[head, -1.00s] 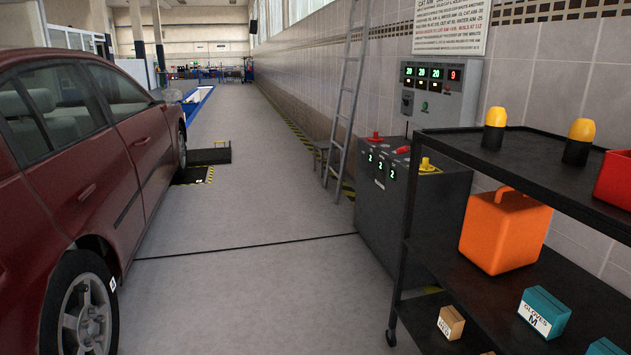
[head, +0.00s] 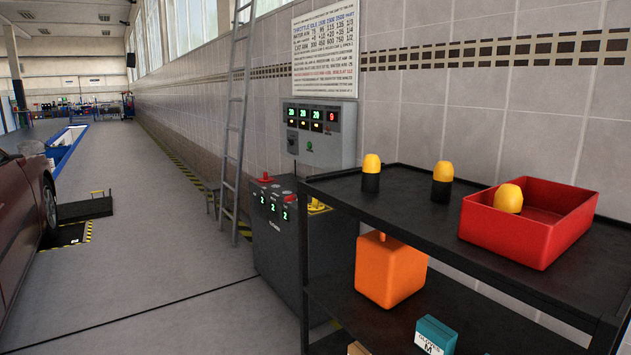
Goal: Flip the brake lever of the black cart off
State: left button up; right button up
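The black cart (head: 455,237) is a shelved trolley at the right, close to me. Its top shelf carries a red open bin (head: 530,240) and two black-and-yellow bottle-like items, one at the left (head: 371,184) and one nearer the bin (head: 441,190). A third yellow top (head: 508,198) shows inside the bin. The cart's casters and any brake lever are not in view, being below the picture or hidden. Neither of my grippers is in view.
An orange container (head: 390,270) and a teal glove box (head: 435,336) are on the cart's lower shelf. A dark control cabinet (head: 285,245) stands just beyond the cart, near a leaning ladder (head: 238,110). A red car (head: 25,215) is at the left. The floor (head: 150,290) between is clear.

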aim_at(291, 199)
jog(key=u, duration=0.7)
jog(key=i, duration=2.3)
jog(key=z, duration=0.45)
